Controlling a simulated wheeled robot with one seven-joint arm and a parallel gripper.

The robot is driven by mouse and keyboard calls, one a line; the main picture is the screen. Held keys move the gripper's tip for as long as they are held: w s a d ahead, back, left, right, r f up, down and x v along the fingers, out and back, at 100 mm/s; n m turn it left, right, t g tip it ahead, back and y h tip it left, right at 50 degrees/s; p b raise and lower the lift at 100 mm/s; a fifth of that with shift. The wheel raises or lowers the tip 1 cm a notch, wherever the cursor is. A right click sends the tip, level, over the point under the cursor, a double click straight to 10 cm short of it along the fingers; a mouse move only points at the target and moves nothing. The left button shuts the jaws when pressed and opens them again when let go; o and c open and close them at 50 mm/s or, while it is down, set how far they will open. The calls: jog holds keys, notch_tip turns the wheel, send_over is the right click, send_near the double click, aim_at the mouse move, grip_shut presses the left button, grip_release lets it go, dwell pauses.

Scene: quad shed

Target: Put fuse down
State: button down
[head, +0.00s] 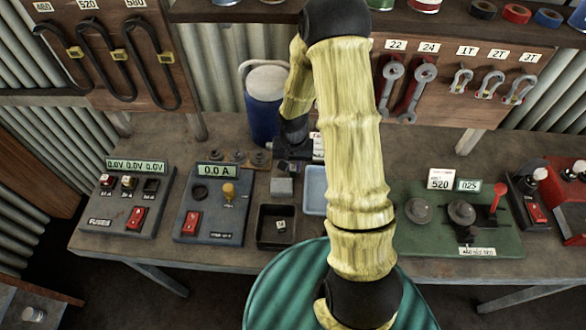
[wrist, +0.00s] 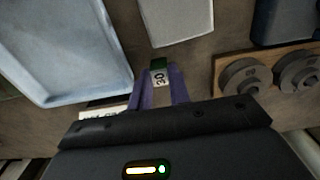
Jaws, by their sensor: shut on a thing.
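The fuse is over the bare bench (wrist: 208,45), between a pale blue tray (wrist: 60,50) and a wooden rack of round weights (wrist: 246,78). I cannot tell whether it touches the bench. The fuse cannot be made out there.
A black tray (head: 262,240) holding a small cube (head: 281,225) stands in front of the grey block. The fuse tester (head: 128,215) and ammeter box (head: 205,215) stand left. A green machine (head: 420,240) stands right. A blue drum (head: 262,110) stands behind.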

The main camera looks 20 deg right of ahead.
aim_at(293, 168)
notch_tip(293, 168, up, 10)
jog(key=b, duration=0.1)
dwell(0.5)
dwell(0.5)
